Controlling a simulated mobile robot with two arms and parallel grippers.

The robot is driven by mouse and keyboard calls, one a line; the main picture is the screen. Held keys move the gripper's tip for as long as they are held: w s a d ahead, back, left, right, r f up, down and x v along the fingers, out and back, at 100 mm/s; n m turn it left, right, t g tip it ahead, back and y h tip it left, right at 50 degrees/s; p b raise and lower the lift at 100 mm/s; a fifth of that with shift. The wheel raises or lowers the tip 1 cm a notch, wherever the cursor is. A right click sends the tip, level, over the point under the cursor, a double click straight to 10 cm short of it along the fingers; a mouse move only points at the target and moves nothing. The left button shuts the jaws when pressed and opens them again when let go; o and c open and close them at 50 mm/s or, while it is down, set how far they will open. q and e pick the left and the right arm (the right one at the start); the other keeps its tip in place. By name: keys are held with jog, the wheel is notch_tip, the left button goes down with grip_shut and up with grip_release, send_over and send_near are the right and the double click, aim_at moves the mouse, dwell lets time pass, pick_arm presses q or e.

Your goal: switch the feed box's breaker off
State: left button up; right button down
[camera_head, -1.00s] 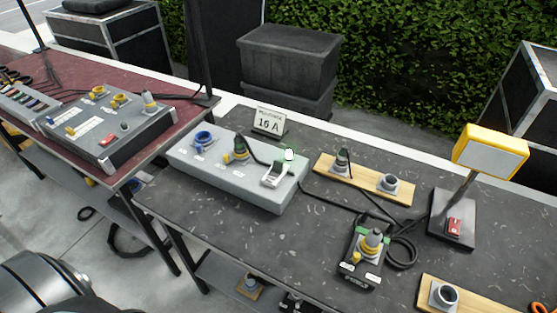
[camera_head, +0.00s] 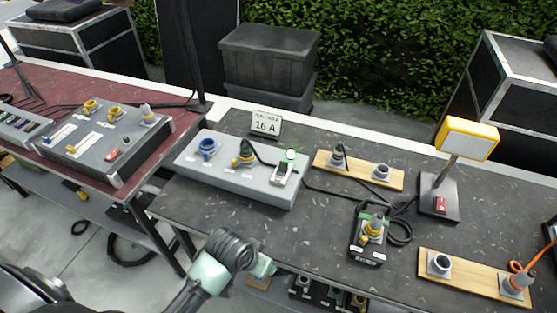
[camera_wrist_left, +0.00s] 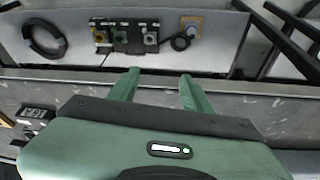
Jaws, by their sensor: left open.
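The grey feed box (camera_head: 232,182) lies on the dark table (camera_head: 225,228). Its top has a blue socket (camera_head: 207,149), a yellow socket (camera_head: 245,155) with a plug and black cable in it, and a pale breaker (camera_head: 283,173) near the right end. A lamp (camera_head: 291,155) beside the breaker glows green. The breaker's exact lever position is too small to tell. My left gripper (camera_head: 266,266) is at the table's front edge, below and apart from the box. In the left wrist view its two green fingers (camera_wrist_left: 158,90) are spread with nothing between them. My right gripper is out of view.
A 16 A sign (camera_head: 265,124) stands behind the box. To the right are a wooden board with sockets (camera_head: 350,172), a small black box with a plug (camera_head: 370,240), coiled cable and a yellow lamp (camera_head: 467,138). The tabletop in front of the feed box is clear.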

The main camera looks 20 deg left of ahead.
pick_arm(q)
jog(key=w+r, duration=0.1)
jog(key=w, duration=0.3)
jog(key=w+r, duration=0.2)
jog(key=w, duration=0.2)
jog(key=w+d+r, duration=0.1)
jog(key=w+r, duration=0.1)
jog(key=w, duration=0.2)
jog(key=shift+d, duration=0.1)
jog(key=n+y, duration=0.1)
jog(key=n, duration=0.1)
send_near(284, 163)
jog(key=f, duration=0.2)
jog(key=shift+f+t+p, duration=0.35)
jog(key=shift+t+p, duration=0.05)
jog(key=shift+p, duration=0.15)
jog(key=p+x, duration=0.1)
jog(key=x, duration=0.5)
jog(key=shift+w+f, duration=0.2)
grip_shut()
